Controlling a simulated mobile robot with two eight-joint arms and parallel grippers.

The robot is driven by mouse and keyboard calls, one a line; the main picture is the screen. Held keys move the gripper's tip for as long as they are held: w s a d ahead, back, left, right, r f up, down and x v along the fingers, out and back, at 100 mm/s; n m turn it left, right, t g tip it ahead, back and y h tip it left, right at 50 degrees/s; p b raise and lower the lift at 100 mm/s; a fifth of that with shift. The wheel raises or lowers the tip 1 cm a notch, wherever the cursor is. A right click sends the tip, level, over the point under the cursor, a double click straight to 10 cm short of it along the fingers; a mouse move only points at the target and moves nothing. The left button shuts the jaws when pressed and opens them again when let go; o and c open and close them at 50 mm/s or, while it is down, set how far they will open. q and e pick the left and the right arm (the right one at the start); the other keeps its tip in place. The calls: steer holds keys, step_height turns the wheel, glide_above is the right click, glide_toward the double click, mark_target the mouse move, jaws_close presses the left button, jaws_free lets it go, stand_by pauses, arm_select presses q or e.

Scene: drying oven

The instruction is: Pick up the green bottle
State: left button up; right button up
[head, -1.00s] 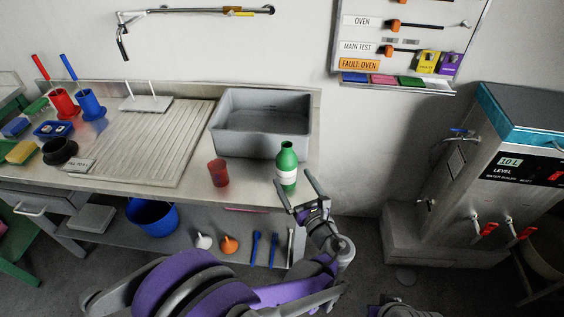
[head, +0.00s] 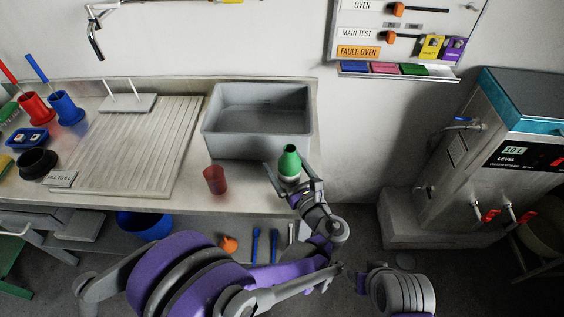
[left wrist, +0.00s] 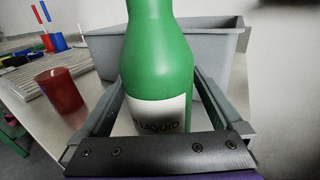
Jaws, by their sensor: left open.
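The green bottle (head: 289,161) stands upright at the front right edge of the bench, just in front of the grey basin. My left gripper (head: 289,178) is open with its two fingers on either side of the bottle. In the left wrist view the green bottle (left wrist: 158,65) fills the middle, with a white label reading "LIQUID". The open left gripper (left wrist: 158,105) has a finger to each side of it there, and I cannot tell whether either touches. The bottle's lower part is hidden by the gripper. My right gripper is not clearly in view.
A red cup (head: 215,179) stands close left of the bottle; it also shows in the left wrist view (left wrist: 60,90). The grey basin (head: 257,145) is right behind. A ribbed drainboard (head: 135,150) lies left. A machine with red taps (head: 500,150) stands right, off the bench.

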arm_select(q)
steer(key=shift+w+a, duration=0.15)
steer(key=shift+w, duration=0.15)
steer(key=shift+s, duration=0.25)
steer(key=shift+c, duration=0.6)
jaws_close()
arm_select(e)
steer(key=shift+w+a, duration=0.1)
steer(key=shift+w, duration=0.05)
arm_select(q)
steer(key=shift+r, duration=0.1)
